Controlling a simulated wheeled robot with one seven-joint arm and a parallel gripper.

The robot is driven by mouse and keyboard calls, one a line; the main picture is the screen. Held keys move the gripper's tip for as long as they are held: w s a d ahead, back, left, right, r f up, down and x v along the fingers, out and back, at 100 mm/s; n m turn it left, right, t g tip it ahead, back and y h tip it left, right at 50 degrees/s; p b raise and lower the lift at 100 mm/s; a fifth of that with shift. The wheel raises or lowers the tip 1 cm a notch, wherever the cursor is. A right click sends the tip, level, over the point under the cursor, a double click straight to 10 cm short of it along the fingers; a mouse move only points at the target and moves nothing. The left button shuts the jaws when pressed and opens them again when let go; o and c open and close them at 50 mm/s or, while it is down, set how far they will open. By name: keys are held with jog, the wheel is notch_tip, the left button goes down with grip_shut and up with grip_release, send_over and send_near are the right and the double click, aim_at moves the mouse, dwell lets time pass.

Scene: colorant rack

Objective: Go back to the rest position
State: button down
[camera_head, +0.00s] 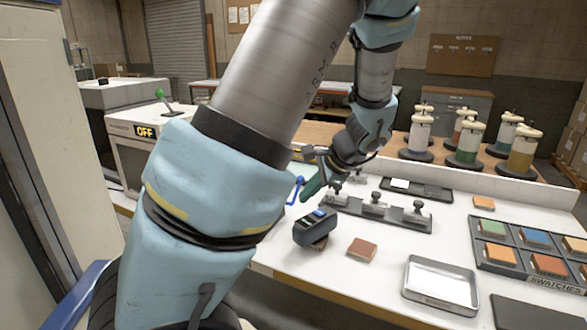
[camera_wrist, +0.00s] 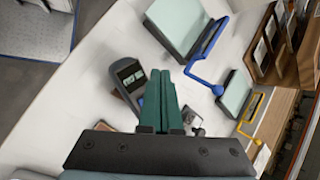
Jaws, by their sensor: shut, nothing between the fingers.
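My gripper (camera_head: 314,187) hangs over the left part of the white work table (camera_head: 388,258), beside a black rack with small knobbed fittings (camera_head: 375,211). Its green fingers are together and empty; they also show in the wrist view (camera_wrist: 161,100). My arm reaches across the middle of the head view and hides part of the table. A dark handheld device with a small screen (camera_head: 315,227) rests on a brown swatch just below the gripper, and the device also shows left of the fingers in the wrist view (camera_wrist: 128,76).
A loose brown swatch (camera_head: 362,249), a metal tray (camera_head: 440,285) and a swatch holder (camera_head: 507,265) lie to the right. Colorant canisters (camera_head: 468,140) stand at the back. Blue-handled (camera_wrist: 206,80) and yellow-handled (camera_wrist: 251,114) blocks show in the wrist view.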

jog(key=s+a+n+g+h, duration=0.3)
jog(key=s+a+n+h, duration=0.2)
jog(key=s+a+n, duration=0.6)
jog(key=shift+s+a+f+n+h+b, duration=0.35)
jog(key=shift+a+n, duration=0.55)
jog(key=shift+n, duration=0.9)
jog(key=c, duration=1.6)
grip_release()
jog(key=shift+w+r, duration=0.1)
